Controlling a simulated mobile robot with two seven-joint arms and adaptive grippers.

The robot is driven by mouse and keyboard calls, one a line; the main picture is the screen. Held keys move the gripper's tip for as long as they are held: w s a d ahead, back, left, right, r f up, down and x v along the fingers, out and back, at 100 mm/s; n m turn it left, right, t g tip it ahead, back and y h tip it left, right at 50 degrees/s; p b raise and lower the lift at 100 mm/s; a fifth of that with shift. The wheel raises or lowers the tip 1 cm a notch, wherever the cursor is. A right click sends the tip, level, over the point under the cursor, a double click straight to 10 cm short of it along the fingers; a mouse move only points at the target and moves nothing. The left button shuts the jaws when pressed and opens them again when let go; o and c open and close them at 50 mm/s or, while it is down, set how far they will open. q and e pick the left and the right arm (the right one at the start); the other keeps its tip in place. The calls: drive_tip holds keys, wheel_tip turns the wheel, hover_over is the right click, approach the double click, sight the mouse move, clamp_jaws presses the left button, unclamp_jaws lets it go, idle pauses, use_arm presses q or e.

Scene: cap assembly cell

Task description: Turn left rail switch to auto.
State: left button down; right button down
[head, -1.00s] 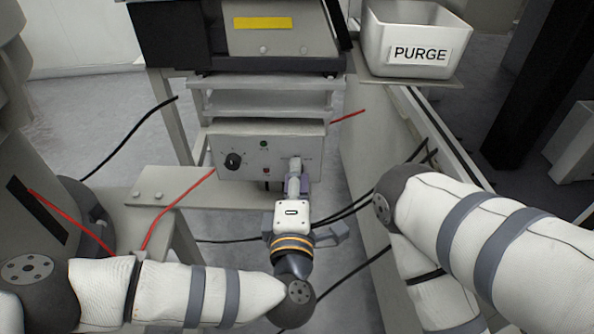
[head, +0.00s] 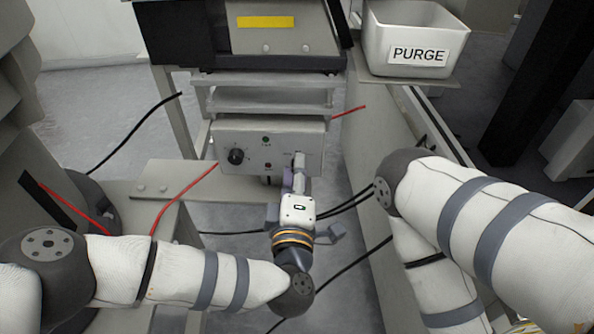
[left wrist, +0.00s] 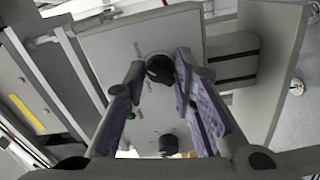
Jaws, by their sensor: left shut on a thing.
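A grey control box (head: 225,160) hangs under the shelves in the head view. My left gripper (head: 299,162) reaches the right part of its face and hides the switch there. In the left wrist view, a black rotary switch (left wrist: 160,68) sits between the fingertips of my left gripper (left wrist: 161,64), which is shut on it. A second black knob (head: 236,156) is on the left of the face, apart from the gripper; it also shows low in the left wrist view (left wrist: 168,144). The switch's marks are too small to read. My right gripper is out of view.
A white PURGE bin (head: 418,40) stands upper right. My right arm fills the right side.

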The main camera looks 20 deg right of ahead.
use_arm(q)
drive_tip(key=c, duration=1.4)
unclamp_jaws()
drive_tip(key=shift+o, duration=0.2)
drive_tip(key=v, duration=1.2)
drive_tip(key=shift+s+f, duration=0.1)
